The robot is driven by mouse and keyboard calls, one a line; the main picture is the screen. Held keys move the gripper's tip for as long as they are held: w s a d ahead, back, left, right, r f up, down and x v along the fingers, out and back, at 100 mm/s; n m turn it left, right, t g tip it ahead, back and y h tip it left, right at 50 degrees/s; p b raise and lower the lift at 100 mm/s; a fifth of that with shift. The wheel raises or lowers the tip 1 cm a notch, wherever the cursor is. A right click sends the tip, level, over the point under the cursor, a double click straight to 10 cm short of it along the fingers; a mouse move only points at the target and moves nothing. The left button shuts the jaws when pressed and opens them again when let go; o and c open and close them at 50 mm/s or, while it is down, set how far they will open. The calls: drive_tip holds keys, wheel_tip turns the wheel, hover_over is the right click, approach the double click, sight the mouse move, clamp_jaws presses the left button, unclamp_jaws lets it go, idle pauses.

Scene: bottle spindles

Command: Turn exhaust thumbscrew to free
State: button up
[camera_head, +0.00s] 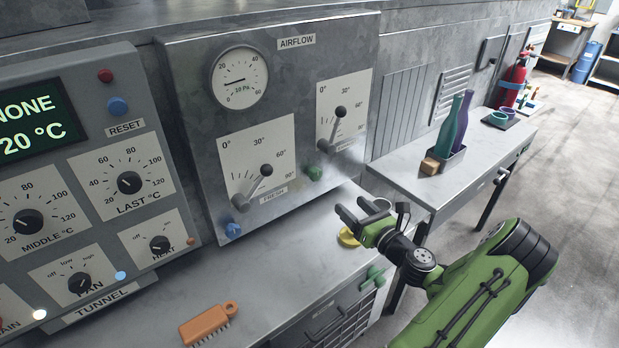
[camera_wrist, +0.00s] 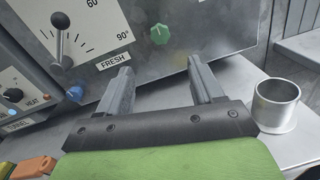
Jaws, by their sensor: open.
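The airflow panel (camera_head: 196,80) carries two lever dials. A green thumbscrew (camera_head: 315,173) sits at the lower left of the right-hand dial, whose label is too small to read surely. A blue thumbscrew (camera_head: 233,230) sits below the left dial, labelled FRESH in the wrist view. My gripper (camera_head: 357,210) is open and empty, in front of the panel and right of the green thumbscrew in the head view. In the wrist view the green thumbscrew (camera_wrist: 160,34) shows beyond the gap between my fingertips (camera_wrist: 160,66), apart from them.
An orange brush (camera_head: 208,324) lies on the counter. A yellow round object (camera_head: 348,237) is partly behind my gripper. A metal cup (camera_wrist: 276,105) stands right of my fingers in the wrist view. A side table (camera_head: 400,180) holds bottles in a tray.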

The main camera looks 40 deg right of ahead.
sight(317, 176)
drive_tip(key=w+d, duration=0.1)
drive_tip(key=w, duration=0.8)
drive_tip(key=w+d, duration=0.1)
drive_tip(key=w, duration=0.4)
drive_tip(key=shift+w+d+b, duration=0.1)
drive_tip(key=shift+d+b, duration=0.25)
drive_tip(key=shift+b, duration=0.05)
drive_tip(key=c, duration=1.1)
drive_tip(key=shift+o, duration=0.2)
